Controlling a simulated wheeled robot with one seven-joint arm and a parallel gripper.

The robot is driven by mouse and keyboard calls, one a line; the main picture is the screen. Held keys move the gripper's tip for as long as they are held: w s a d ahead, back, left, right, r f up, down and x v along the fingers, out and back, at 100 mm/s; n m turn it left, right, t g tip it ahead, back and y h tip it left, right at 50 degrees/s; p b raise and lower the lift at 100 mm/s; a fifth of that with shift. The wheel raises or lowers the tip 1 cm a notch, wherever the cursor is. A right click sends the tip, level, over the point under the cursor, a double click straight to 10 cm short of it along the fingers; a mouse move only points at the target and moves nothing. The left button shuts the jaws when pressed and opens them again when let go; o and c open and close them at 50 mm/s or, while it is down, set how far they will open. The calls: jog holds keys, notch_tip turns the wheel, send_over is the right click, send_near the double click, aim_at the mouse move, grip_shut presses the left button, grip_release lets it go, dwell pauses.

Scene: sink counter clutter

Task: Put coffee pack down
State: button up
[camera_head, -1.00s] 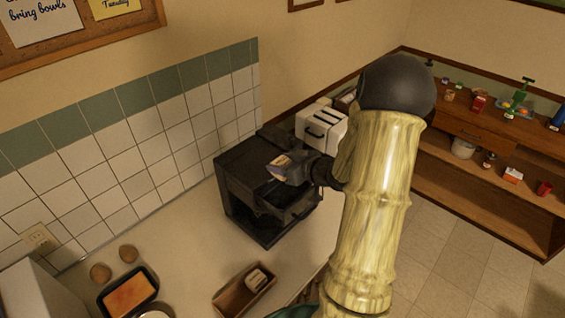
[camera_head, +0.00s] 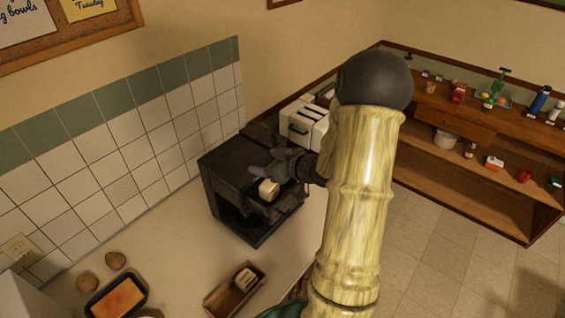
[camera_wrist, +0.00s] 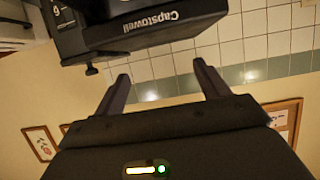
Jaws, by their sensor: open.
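A small pale pack (camera_head: 268,189), which looks like the coffee pack, rests on the front part of the black coffee machine (camera_head: 231,177). My gripper (camera_head: 258,172) is just above and behind the pack, apart from it as far as I can tell. In the wrist view my gripper (camera_wrist: 164,75) is open with nothing between its fingers. The black machine (camera_wrist: 150,30) fills the top of that view, its lettering upside down. The pack is not visible there.
A wooden tray (camera_head: 217,296) with a similar pale pack (camera_head: 246,279) lies on the counter in front of the machine. A white toaster (camera_head: 302,124) stands behind it.

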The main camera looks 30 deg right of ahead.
jog(key=b+v, duration=0.2)
jog(key=v, duration=1)
jog(key=shift+r, duration=0.45)
jog(key=shift+w+f, duration=0.1)
jog(key=w+a+f+m+g+h+b, duration=0.35)
jog(key=a+f+h+b, duration=0.2)
jog(key=f, duration=0.25)
jog(key=s+a+f+g+b, duration=0.1)
jog(key=s+a+f+g, duration=0.2)
jog(key=s+a, duration=0.3)
jog(key=s+a+f+g+b, duration=0.2)
jog(key=s+a+f+g, duration=0.1)
jog(key=s+a, duration=0.3)
jog(key=shift+a+f+g+y, duration=0.25)
jog(key=shift+a+g+y, duration=0.15)
jog(key=shift+a, duration=0.55)
